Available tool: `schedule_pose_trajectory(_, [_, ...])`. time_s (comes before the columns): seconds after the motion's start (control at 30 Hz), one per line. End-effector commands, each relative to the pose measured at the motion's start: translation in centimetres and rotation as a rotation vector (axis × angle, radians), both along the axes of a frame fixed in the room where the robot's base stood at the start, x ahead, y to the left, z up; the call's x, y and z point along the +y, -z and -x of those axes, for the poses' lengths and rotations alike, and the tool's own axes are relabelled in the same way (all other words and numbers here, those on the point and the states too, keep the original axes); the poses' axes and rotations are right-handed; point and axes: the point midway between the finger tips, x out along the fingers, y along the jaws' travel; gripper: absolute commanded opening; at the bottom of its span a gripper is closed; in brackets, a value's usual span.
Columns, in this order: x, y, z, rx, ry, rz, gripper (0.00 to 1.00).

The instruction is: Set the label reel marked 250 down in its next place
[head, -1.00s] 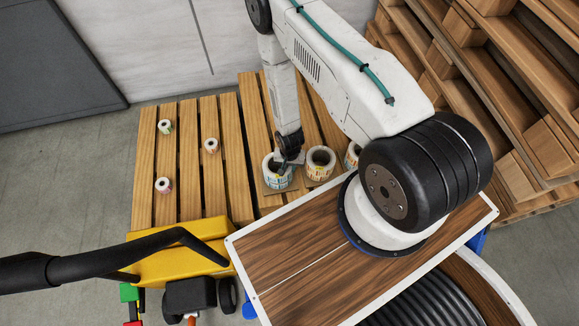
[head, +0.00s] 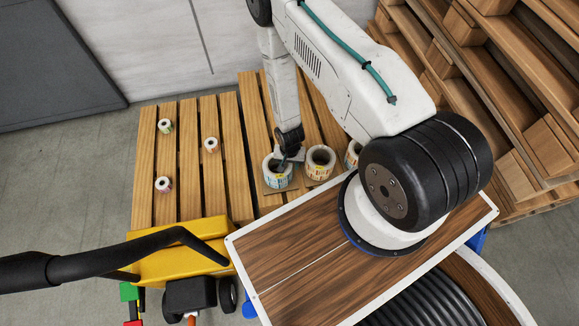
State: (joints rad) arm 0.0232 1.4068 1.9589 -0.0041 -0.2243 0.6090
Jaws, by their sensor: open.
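A large label reel (head: 277,177) stands on the pallet (head: 237,172), on what looks like a thin board. My gripper (head: 285,163) is right at its top and partly hides it. The jaws are open; whether a finger touches the reel I cannot tell. A second large reel (head: 320,166) stands close to its right. A third reel (head: 352,155) is farther right, partly hidden by my arm. The number 250 is too small to read on any reel.
Three small reels, at the back left (head: 165,126), middle (head: 211,145) and front left (head: 163,185), stand apart on the pallet. Stacked pallets (head: 470,70) rise at the right. A yellow pallet truck (head: 180,250) stands at the front. Slats between the small reels are bare.

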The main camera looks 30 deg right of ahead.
Motion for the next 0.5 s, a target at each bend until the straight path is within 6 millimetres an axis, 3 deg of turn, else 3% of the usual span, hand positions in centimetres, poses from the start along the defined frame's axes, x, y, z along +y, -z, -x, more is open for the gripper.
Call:
schedule_pose_trajectory(0.3, [0.0, -7.0, -0.1, -0.002, 0.0, 0.0, 0.41])
schedule_pose_trajectory(0.5, [0.0, -9.6, -0.1, -0.001, 0.0, 0.0, 0.41])
